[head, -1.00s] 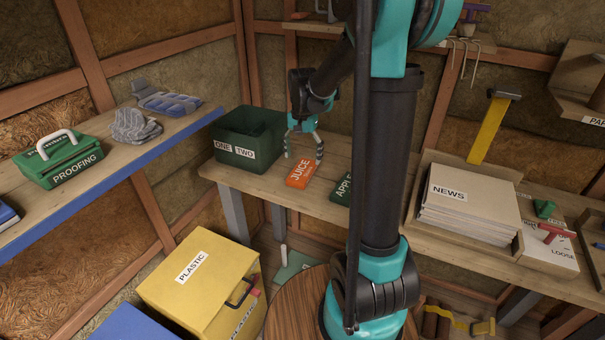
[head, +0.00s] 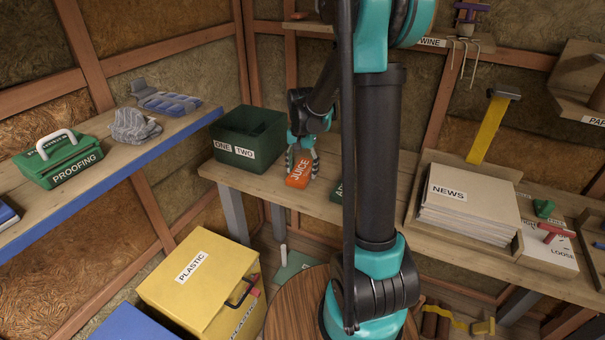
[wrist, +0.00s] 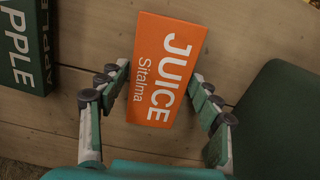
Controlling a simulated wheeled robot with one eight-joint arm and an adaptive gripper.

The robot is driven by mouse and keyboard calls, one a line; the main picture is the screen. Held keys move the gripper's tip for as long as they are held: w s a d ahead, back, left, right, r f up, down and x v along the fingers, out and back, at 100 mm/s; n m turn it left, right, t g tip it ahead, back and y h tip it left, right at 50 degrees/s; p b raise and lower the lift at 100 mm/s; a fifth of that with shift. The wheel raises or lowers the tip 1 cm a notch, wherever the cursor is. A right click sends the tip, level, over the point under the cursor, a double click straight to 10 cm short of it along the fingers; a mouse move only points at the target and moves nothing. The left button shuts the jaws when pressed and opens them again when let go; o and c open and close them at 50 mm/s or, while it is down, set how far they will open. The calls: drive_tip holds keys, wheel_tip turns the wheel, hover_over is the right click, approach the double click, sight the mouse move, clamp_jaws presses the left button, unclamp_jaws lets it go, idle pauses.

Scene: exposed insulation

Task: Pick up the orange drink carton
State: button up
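My gripper (head: 302,160) is down at the carton. Whether the carton's underside is clear of the bench is hidden.
A green APPLE carton (wrist: 24,45) lies on the bench (head: 240,181) to the left in the wrist view; my arm partly hides it in the head view. A NEWS stack (head: 465,205) is further right.

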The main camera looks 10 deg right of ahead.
drive_tip(key=c, duration=0.5)
drive_tip(key=shift+r, duration=0.15)
